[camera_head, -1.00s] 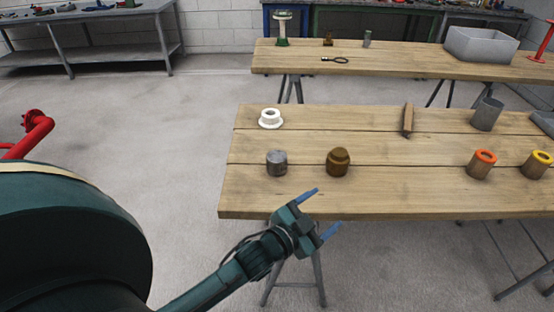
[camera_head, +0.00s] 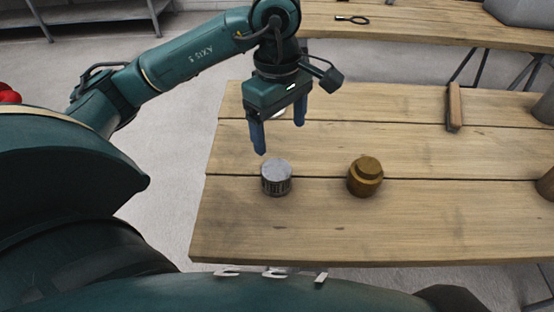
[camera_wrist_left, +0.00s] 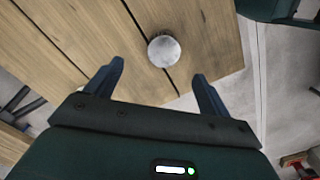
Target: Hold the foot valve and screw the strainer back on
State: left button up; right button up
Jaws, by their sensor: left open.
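The strainer, a grey metal cylinder with slots in its side (camera_head: 276,178), stands upright on the near wooden table. The foot valve, a brass-brown round body with a narrower top (camera_head: 365,177), stands upright to its right, apart from it. My left gripper (camera_head: 280,136) points down with its blue fingers spread and empty, above and a little behind the strainer in the head view. In the left wrist view, the strainer's round grey top (camera_wrist_left: 164,51) shows just beyond the open fingertips (camera_wrist_left: 158,70), between their lines. My right gripper is not in view.
A brown wooden-looking bar (camera_head: 454,107) lies at the back right of the near table. A second table (camera_head: 420,25) stands behind. The table's front middle is clear.

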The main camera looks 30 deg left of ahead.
aim_at(276, 169)
pick_arm(q)
jog(key=shift+a+y, duration=0.3)
jog(key=shift+a, duration=0.1)
notch_tip(276, 169, down, 8)
dwell(0.4)
jog(key=shift+s+d+f, duration=0.1)
jog(key=shift+s+f, duration=0.1)
jog(key=shift+f, duration=1.1)
jog(key=shift+s+d+f, duration=0.1)
jog(key=shift+s+f, duration=0.1)
jog(key=shift+f, duration=1.1)
jog(key=c, duration=1.1)
